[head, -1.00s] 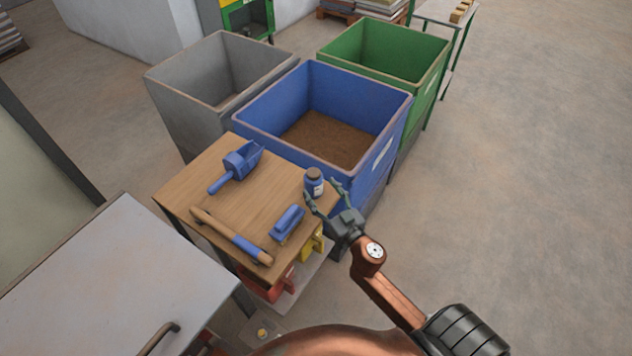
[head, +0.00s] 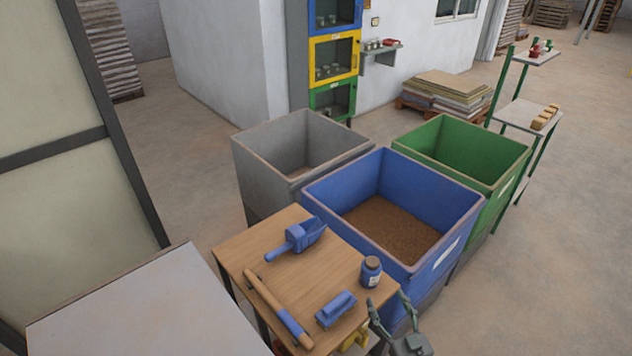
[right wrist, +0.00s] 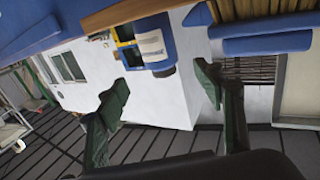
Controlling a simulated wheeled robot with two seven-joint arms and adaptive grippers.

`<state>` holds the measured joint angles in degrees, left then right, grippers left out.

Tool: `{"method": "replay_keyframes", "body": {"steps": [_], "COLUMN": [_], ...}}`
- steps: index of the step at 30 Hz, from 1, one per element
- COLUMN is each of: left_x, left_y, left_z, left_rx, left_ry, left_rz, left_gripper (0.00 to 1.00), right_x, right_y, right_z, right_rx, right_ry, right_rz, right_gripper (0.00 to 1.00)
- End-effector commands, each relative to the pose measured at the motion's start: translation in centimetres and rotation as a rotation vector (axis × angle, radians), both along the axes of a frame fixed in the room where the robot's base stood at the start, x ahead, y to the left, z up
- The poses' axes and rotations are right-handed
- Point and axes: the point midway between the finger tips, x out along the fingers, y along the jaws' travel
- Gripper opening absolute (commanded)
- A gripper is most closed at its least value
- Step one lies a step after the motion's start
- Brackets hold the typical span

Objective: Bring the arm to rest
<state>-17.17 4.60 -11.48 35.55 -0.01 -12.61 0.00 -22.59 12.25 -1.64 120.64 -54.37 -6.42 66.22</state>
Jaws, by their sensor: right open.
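My right gripper (head: 388,303) is at the bottom edge of the head view, just off the near right corner of the small wooden table (head: 262,242). Its two dark green fingers are spread apart with nothing between them, as the right wrist view (right wrist: 163,85) also shows. The jar shows near the top of the right wrist view (right wrist: 155,45). Most of my right arm is out of the head view. My left gripper is not seen.
On the table lie a blue scoop (head: 298,236), a blue-handled brush-like tool (head: 336,309) and a long wooden-and-blue tool (head: 278,308). Behind stand a blue bin of brown material (head: 462,215), a grey bin (head: 262,172) and a green bin (head: 500,155). Floor at right is open.

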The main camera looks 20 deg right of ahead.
Motion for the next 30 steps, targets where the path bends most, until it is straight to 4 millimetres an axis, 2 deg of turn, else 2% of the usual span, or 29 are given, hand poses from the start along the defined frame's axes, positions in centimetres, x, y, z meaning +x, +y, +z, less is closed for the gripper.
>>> {"method": "replay_keyframes", "body": {"steps": [4,8,11,12,14,15,18,21,24,30], "left_x": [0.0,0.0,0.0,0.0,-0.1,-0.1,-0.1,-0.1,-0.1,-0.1], "left_y": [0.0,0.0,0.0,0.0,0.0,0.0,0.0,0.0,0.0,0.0], "left_z": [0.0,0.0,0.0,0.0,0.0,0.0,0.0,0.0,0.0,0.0], "left_rx": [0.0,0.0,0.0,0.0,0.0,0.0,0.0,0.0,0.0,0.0], "left_ry": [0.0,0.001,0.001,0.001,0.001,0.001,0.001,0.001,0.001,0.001], "left_rz": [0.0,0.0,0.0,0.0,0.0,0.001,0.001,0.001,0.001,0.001], "left_gripper": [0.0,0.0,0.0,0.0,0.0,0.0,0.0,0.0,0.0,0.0], "right_x": [-0.2,-1.7,-4.3,-5.6,-7.9,-9.4,-13.0,-16.0,-18.5,-23.0], "right_y": [-0.7,-3.8,-6.6,-7.4,-8.0,-8.1,-7.2,-5.7,-4.2,-0.9], "right_z": [-0.2,-1.6,-4.6,-6.2,-8.8,-10.5,-14.0,-16.4,-18.0,-20.1], "right_rx": [0.001,0.001,0.005,0.006,0.01,0.01,0.009,0.006,0.002,-0.011], "right_ry": [0.013,0.093,0.242,0.323,0.453,0.543,0.742,0.897,1.022,1.221], "right_rz": [-0.029,-0.152,-0.274,-0.313,-0.35,-0.36,-0.343,-0.298,-0.238,-0.094], "right_gripper": [0.62,0.62,0.62,0.62,0.62,0.62,0.62,0.62,0.62,0.62]}}
